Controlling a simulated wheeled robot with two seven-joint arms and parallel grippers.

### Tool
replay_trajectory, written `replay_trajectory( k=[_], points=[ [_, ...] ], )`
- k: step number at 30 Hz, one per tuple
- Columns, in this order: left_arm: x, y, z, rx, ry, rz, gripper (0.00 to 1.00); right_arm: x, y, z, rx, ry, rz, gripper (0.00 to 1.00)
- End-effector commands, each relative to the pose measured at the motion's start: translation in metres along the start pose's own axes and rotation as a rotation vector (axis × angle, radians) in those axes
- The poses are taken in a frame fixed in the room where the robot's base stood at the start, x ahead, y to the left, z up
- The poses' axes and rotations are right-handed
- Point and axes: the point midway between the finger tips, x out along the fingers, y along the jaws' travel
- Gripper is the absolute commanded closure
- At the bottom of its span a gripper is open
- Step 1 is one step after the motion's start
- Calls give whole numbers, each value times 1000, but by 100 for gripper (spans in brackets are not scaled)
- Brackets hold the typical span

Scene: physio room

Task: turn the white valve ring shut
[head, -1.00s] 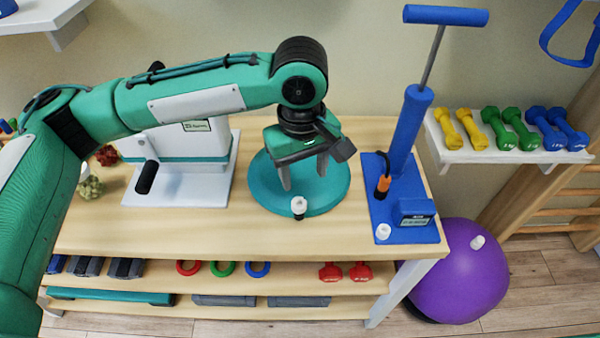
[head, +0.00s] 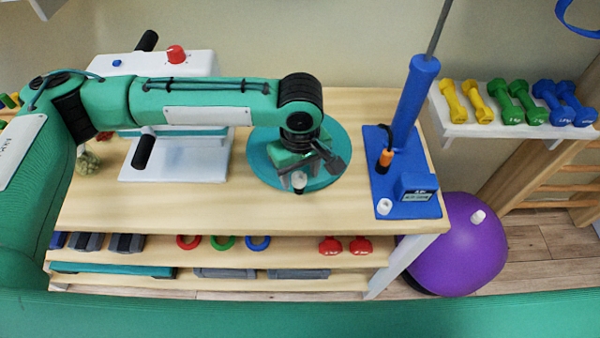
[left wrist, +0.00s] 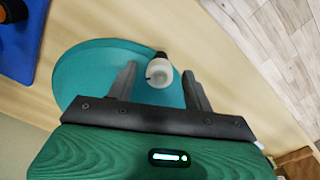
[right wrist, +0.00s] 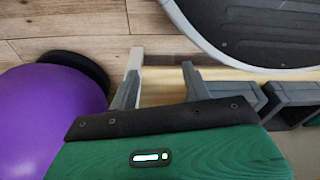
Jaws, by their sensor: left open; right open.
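A small white valve ring (head: 299,180) sits on a dark stem at the front edge of a round teal cushion (head: 262,163) on the table. It also shows in the left wrist view (left wrist: 159,73), between the fingertips of my left gripper (left wrist: 160,68). That gripper is open, with a gap on each side of the ring. In the head view my left gripper (head: 303,178) is just above the cushion and partly hides it. My right gripper (right wrist: 161,58) is open and empty, seen only in its wrist view, away from the ring.
A blue pump (head: 405,180) with another small white piece stands right of the cushion. A white machine (head: 180,160) stands to the left behind my arm. A purple ball (head: 465,250) is on the floor at right. The front tabletop is clear.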

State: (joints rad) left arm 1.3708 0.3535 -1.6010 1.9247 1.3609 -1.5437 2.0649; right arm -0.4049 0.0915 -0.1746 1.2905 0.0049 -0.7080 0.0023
Motion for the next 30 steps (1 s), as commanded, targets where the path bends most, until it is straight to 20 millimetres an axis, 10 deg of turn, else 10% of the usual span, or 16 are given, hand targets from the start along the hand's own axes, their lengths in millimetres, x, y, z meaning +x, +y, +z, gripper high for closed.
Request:
replay_trajectory(
  k=[11,19,30],
  points=[
    [8,0,0,1,0,1,48,-1,0,-2,0,2,0,51],
    [8,0,0,1,0,1,92,-1,0,-2,0,2,0,51],
    [6,0,1,31,-1,0,92,7,1,16,0,-11,1,51]
  ],
)
